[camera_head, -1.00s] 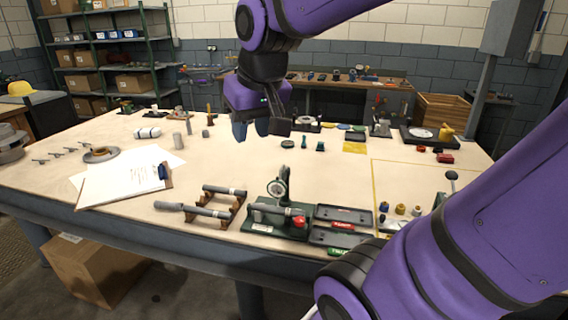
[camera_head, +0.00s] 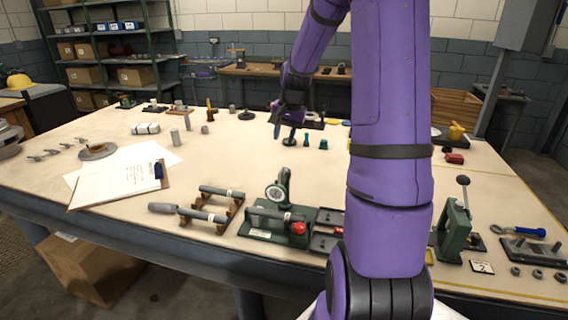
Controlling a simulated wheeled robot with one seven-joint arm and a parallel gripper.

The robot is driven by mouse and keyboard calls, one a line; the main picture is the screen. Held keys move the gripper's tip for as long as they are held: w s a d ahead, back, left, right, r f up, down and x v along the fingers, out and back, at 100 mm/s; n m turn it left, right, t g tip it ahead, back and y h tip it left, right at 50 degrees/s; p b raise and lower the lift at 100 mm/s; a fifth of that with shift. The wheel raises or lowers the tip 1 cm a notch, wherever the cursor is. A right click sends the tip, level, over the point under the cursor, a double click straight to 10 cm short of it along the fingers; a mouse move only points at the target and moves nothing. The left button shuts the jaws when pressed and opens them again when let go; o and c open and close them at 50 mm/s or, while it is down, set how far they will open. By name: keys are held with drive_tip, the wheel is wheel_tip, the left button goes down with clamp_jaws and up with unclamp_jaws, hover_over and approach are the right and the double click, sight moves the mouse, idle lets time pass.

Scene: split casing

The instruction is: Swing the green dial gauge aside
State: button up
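The dial gauge (camera_head: 277,193), with a round pale face and dark green rim, sits on an upright green post. The post rises from the green bench fixture (camera_head: 262,229) near the table's front edge. A grey shaft lies in this fixture, with a red knob (camera_head: 298,228) at its right end. The gauge is above the shaft. My gripper (camera_head: 284,131) points down over the back middle of the table, beyond and apart from the gauge. The finger gap is not clear at this angle. I see nothing held.
A wooden rack (camera_head: 228,215) with grey shafts stands left of the fixture. Dark trays (camera_head: 325,240) are on its right, partly hidden by my arm. A green lever press (camera_head: 455,229) stands further right. Small green parts (camera_head: 323,144) stand near my gripper. The table's middle is clear.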

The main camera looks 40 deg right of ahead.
sight(281, 169)
drive_tip(key=shift+m, duration=0.3)
drive_tip(key=f, duration=0.4)
drive_tip(key=w+f, duration=0.1)
drive_tip(key=f, duration=0.3)
drive_tip(key=w+d+f, duration=0.1)
drive_tip(key=f, duration=0.3)
drive_tip(key=shift+w+d+f, duration=0.1)
drive_tip(key=shift+w+f, duration=0.05)
clamp_jaws()
